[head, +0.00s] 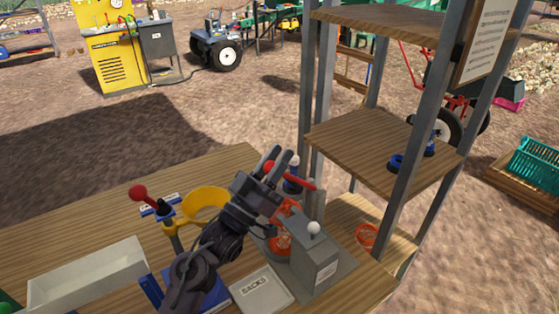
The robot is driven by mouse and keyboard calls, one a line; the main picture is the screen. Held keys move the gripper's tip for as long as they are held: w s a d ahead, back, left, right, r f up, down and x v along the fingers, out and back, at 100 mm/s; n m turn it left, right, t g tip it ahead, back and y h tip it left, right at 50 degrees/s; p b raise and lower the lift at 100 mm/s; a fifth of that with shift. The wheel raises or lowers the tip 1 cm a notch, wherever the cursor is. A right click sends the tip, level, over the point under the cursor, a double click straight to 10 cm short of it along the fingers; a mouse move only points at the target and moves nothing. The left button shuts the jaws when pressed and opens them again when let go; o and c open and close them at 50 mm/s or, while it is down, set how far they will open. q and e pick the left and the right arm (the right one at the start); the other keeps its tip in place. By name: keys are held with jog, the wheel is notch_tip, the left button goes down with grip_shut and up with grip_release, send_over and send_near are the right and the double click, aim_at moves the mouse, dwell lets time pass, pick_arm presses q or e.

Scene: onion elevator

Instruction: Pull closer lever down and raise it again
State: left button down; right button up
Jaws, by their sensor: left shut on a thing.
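My left gripper (281,158) reaches up from the bottom of the head view, over the table's right part. It is shut on a red bar-shaped handle (302,181), which sticks out to the right of the fingers. A grey box (318,264) with a white knob (313,228) on top stands just right of and below the gripper. A second white knob (295,159) shows beyond the fingers. A red-ball lever (139,194) stands tilted at the left, apart from the gripper. My right gripper is out of view.
A wooden shelf rack (382,148) with grey posts stands close on the right. A white tray (85,277) and a "SACKS" plate (262,290) are on the table (90,232). The table's far left is clear.

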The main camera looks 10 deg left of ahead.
pick_arm(q)
jog(key=c, duration=1.1)
grip_release()
jog(key=shift+c, duration=0.2)
notch_tip(320, 180, up, 20)
jog(key=shift+b, duration=0.4)
